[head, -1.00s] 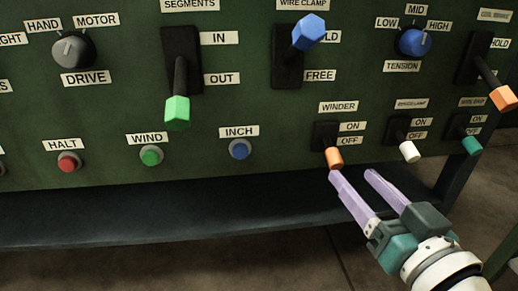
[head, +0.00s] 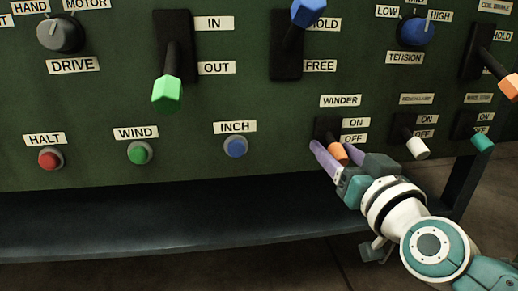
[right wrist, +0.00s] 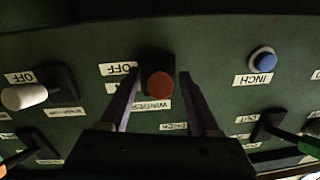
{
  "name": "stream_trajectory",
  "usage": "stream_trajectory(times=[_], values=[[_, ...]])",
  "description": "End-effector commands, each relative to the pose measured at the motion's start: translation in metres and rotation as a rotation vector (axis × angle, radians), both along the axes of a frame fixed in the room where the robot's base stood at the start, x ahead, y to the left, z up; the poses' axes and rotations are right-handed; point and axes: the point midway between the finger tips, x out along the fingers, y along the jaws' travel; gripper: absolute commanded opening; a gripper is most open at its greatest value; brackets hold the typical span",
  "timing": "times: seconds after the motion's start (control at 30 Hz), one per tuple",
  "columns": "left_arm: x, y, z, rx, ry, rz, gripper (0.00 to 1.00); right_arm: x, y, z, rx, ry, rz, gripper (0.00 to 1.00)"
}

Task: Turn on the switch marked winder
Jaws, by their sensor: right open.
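The winder switch (head: 337,150) is a small lever with an orange tip on a black plate, under the label WINDER (head: 340,101). Its lever points down towards OFF. My right gripper (head: 335,150) is open, with one purple finger on each side of the orange tip. In the right wrist view the orange tip (right wrist: 160,84) shows between the two spread fingers (right wrist: 160,100), with a gap on both sides. My left gripper is not in view.
A white-tipped switch (head: 417,148) and a teal-tipped switch (head: 482,143) stand to the right. The blue INCH button (head: 236,147) is to the left. A dark shelf (head: 150,220) runs below the panel.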

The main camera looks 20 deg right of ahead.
Motion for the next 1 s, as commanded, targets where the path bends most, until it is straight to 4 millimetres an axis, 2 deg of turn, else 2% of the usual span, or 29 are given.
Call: stream_trajectory(times=[0.17, 0.7, 1.0], values=[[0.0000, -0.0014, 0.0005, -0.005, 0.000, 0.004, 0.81, -0.0002, 0.0000, 0.0003, 0.000, 0.000, 0.000, 0.62], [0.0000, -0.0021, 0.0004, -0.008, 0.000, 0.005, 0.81, -0.0005, 0.0000, 0.0002, 0.000, 0.000, 0.000, 0.01], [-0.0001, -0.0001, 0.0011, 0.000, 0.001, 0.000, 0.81, -0.0005, 0.0000, 0.0007, -0.001, 0.001, 0.000, 0.00]])
